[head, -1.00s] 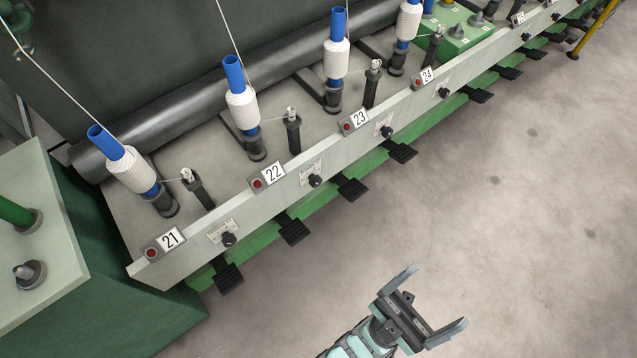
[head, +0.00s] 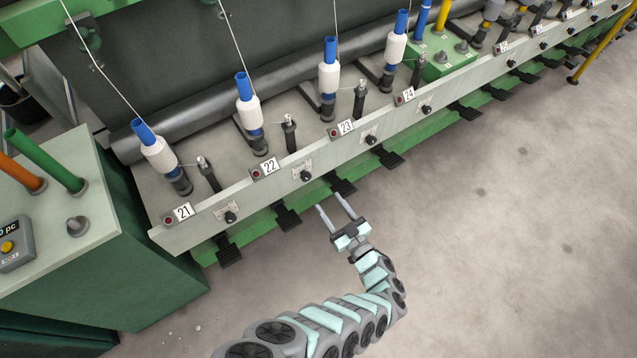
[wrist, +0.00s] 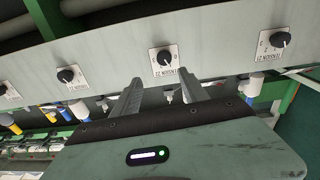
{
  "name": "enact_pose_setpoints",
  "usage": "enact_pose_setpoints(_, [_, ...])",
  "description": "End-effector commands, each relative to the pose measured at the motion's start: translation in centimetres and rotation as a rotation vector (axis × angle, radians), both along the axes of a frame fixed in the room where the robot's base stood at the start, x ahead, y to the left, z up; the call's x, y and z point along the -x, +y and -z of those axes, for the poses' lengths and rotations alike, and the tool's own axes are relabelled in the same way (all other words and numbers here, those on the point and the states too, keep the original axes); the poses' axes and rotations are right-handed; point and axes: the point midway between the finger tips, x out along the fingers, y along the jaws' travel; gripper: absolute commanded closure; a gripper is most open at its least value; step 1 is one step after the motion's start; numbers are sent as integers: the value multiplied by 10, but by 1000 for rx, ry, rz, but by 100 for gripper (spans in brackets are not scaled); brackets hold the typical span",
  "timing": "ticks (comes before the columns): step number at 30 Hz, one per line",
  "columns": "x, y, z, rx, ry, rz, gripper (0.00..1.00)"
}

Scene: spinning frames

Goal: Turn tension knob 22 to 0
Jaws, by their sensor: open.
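Tension knob 22 (head: 306,175) is a small black knob on a white scale plate. It sits on the pale front rail, right of the number 22 label (head: 267,167). In the wrist view the picture is upside down, and knob 22 (wrist: 164,57) is the middle one, just beyond the fingertips. The scale figures are too small to read, so I cannot tell its setting. My gripper (head: 328,201) is open and empty, a short way in front of the rail, its fingers pointing toward it. In the wrist view its two fingers (wrist: 162,80) straddle the line to knob 22, apart from it.
Knob 21 (head: 230,217) and knob 23 (head: 371,139) sit on the same rail to either side. Black pedals (head: 288,218) stick out below. White bobbins on blue tubes (head: 248,108) stand behind the rail. The floor in front is clear. A green cabinet (head: 150,262) stands at left.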

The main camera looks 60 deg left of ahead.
Motion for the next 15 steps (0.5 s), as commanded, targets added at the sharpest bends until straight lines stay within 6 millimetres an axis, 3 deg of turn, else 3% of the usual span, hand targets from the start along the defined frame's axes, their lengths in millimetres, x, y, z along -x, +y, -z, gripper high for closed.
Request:
enact_pose_setpoints(8, [10, 19, 4, 41, 48, -30, 48])
enact_pose_setpoints(15, [15, 62, 5, 39, 48, -30, 48])
